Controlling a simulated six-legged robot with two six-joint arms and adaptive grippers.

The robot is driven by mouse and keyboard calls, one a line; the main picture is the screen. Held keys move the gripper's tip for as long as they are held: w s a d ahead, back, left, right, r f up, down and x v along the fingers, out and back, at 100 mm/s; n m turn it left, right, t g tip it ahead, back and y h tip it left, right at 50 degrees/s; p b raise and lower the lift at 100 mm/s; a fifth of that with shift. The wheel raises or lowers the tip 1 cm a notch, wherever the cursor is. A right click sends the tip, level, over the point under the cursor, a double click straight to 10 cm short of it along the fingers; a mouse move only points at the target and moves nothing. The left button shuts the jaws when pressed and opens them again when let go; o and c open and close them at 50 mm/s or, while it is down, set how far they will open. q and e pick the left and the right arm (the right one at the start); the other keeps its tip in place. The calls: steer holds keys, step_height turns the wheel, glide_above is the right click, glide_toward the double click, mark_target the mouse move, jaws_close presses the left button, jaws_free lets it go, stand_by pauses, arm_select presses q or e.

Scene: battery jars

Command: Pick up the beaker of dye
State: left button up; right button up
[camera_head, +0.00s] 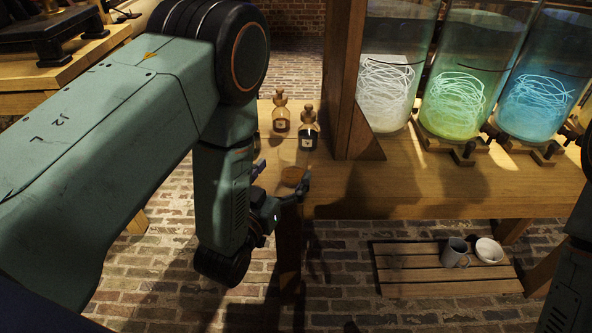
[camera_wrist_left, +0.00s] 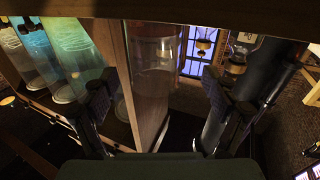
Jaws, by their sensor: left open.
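The beaker of dye is a clear glass cylinder with brownish liquid low in it. In the head view the beaker (camera_head: 292,176) is faint, near the front edge of the wooden bench, partly hidden by my gripper. In the left wrist view the beaker (camera_wrist_left: 154,85) stands upright in the middle, between the two fingers. My left gripper (camera_head: 281,182) is open around the beaker, with one finger to each side; in the wrist view (camera_wrist_left: 156,98) gaps show between the fingers and the glass. My right gripper is not in view; part of my right arm shows at the right edge.
Two stoppered bottles, one amber (camera_head: 281,121) and one dark (camera_head: 308,134), stand behind the beaker. A wooden post (camera_head: 345,85) rises right of them. Jars with white (camera_head: 386,90), green (camera_head: 455,100) and blue (camera_head: 537,95) contents stand farther right. A slatted board (camera_head: 410,276) with mug and bowl lies below.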

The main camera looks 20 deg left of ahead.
mark_target(298, 155)
arm_select(q)
steer(key=w, duration=0.2)
steer(key=w+d+b, duration=0.1)
steer(key=shift+w+f, duration=0.25)
steer(key=shift+w, duration=0.4)
steer(key=shift+d, duration=0.1)
steer(key=shift+c, duration=0.6)
steer(key=c, duration=1.2)
steer(key=shift+r, duration=0.15)
